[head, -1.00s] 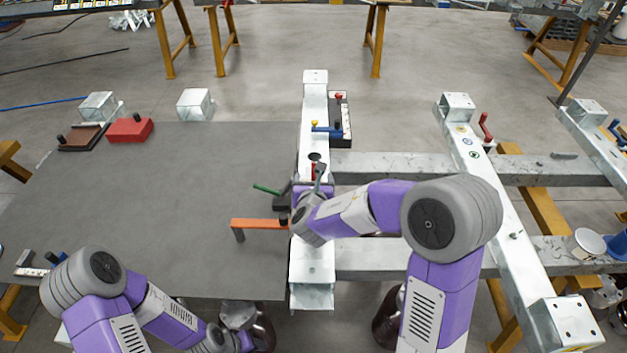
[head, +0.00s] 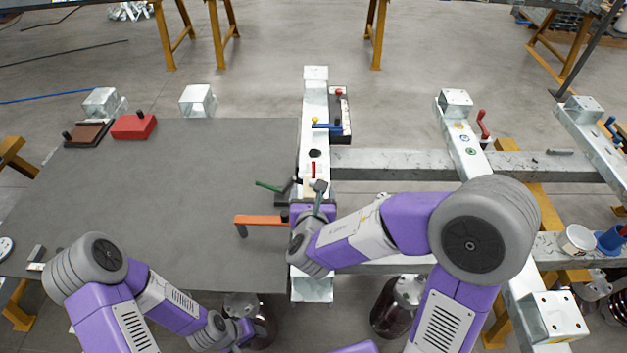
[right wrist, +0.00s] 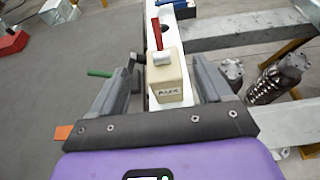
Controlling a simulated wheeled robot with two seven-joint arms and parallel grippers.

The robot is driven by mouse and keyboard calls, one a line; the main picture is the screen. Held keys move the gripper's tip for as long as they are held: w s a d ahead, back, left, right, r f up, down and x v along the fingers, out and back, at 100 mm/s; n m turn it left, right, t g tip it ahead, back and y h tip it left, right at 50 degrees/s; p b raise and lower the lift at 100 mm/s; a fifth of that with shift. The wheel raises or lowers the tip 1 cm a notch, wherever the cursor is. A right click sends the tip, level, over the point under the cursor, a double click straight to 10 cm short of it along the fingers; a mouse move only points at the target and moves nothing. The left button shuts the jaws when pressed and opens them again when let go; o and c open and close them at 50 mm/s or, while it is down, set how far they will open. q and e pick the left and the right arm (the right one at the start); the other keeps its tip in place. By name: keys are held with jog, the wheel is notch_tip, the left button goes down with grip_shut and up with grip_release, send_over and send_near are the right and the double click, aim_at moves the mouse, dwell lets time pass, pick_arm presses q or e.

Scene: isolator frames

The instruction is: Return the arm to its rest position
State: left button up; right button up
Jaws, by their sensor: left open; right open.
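My right arm reaches in from the right over the white beam (head: 314,100). Its gripper (head: 304,190) points away along the beam, partly hidden by my wrist in the head view. In the right wrist view the right gripper (right wrist: 165,78) is open, with a finger on each side of a beige block marked "AUX" (right wrist: 168,85). Whether the fingers touch the block I cannot tell. A red lever (right wrist: 157,34) stands just beyond the block. My left arm is low at the left, bent, with its gripper (head: 243,332) near the table's front edge, small and partly hidden.
A grey table top (head: 170,200) fills the left. An orange bracket (head: 258,220) and a green-handled clamp (head: 268,186) lie close beside my right gripper. A blue-handled clamp (head: 325,126) is farther along the beam. A red box (head: 133,127) sits at the back left.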

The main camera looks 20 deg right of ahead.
jog(key=shift+v, duration=0.85)
